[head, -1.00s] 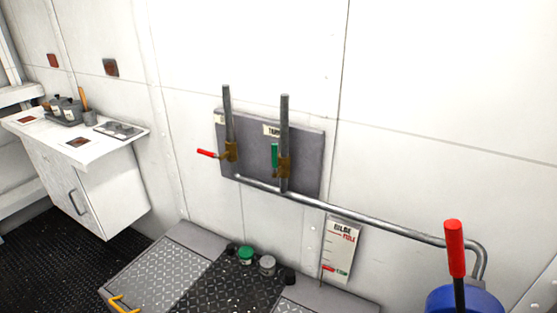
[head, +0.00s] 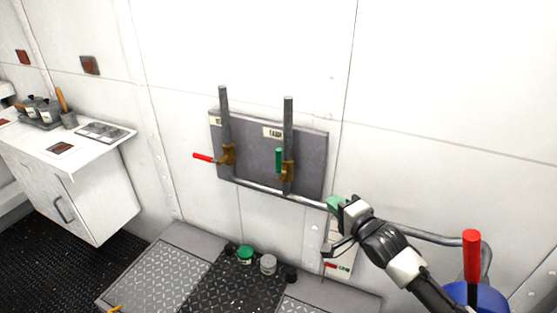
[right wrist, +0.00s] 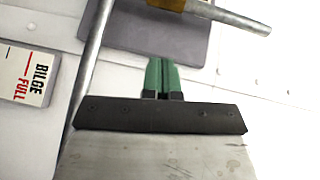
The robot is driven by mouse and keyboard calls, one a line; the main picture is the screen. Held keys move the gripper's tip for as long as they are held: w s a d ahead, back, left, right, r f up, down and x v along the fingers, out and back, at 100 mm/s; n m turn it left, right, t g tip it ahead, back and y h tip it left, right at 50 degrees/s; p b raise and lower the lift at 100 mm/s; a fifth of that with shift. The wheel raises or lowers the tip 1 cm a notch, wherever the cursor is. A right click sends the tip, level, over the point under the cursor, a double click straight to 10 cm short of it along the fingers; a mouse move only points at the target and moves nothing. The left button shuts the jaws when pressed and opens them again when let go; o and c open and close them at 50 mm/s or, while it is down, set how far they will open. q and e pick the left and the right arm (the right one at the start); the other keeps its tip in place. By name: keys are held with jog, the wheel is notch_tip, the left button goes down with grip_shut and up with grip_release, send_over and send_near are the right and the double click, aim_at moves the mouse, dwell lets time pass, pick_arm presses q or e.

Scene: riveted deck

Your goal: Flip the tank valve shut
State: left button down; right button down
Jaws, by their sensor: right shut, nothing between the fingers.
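The valve under a label that seems to read TANK (head: 272,132) has a brass body (head: 288,172) on the right vertical pipe. Its green lever (head: 279,160) points up, alongside the pipe. In the right wrist view a brass valve part (right wrist: 168,4) is cut off at the top edge, and no lever shows there. My right gripper (head: 334,203) is shut and empty, with green fingertips, right of and below the valve and apart from it. The fingers also show in the right wrist view (right wrist: 162,75). My left gripper is in neither view.
A second valve with a red lever (head: 203,157) pointing left sits on the left pipe. A grey backing panel (head: 254,165) lies behind both. A horizontal pipe (head: 425,236) runs right, past a bilge gauge (right wrist: 25,75). A red-handled lever (head: 471,255) stands by a blue drum (head: 485,297).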

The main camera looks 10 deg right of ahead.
aim_at(279, 165)
jog(key=shift+m+t+y, duration=0.3)
jog(key=shift+y, duration=0.5)
jog(key=r, duration=0.1)
jog(key=a+r, duration=0.1)
jog(key=r, duration=0.1)
jog(key=a+r, duration=0.1)
jog(key=r, duration=0.1)
jog(key=shift+r, duration=0.15)
jog(key=p+x, duration=0.1)
jog(key=x, duration=0.3)
jog(key=a+x, duration=0.1)
jog(key=x, duration=0.3)
jog(key=s+a+p+x, duration=0.1)
jog(key=x, duration=0.4)
jog(key=shift+s+a+p, duration=0.1)
jog(key=shift+a+p, duration=0.1)
jog(key=shift+p, duration=0.1)
